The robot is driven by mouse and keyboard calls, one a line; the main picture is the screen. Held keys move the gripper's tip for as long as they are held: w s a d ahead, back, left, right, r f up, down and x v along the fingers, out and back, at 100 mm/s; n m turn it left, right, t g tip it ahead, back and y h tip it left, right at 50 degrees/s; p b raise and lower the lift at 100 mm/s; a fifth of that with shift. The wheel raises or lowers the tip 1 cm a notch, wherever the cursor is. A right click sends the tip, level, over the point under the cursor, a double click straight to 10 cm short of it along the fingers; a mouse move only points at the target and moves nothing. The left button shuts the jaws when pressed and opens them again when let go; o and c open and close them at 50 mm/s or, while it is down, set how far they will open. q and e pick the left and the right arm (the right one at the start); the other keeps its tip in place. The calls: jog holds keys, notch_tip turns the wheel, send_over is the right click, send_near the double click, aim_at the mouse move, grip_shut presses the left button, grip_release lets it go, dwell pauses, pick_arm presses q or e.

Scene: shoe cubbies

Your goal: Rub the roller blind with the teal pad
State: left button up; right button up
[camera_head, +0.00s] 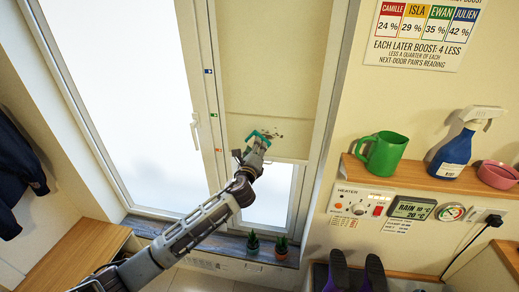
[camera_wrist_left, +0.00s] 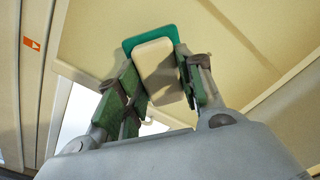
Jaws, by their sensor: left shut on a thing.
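The roller blind (camera_head: 272,65) is a cream sheet pulled most of the way down over the right window pane; it also fills much of the left wrist view (camera_wrist_left: 235,45). Dark smudges (camera_head: 275,134) show near its lower edge. My left gripper (camera_head: 253,147) is at the blind's lower part, beside the smudges. It is shut on the teal pad (camera_head: 262,134), which has a cream block as its back in the left wrist view (camera_wrist_left: 130,45). The teal side faces the blind; I cannot tell whether it touches. My right gripper is out of view.
Two small potted plants (camera_head: 253,244) stand on the sill below.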

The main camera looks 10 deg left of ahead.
pick_arm(q)
jog(key=shift+a, duration=0.15)
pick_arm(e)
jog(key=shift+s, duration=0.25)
pick_arm(q)
jog(key=shift+s, duration=0.1)
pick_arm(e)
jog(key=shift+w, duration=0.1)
pick_arm(q)
jog(key=s, duration=0.6)
dwell(0.5)
jog(key=shift+w, duration=0.1)
jog(key=shift+s, duration=1.5)
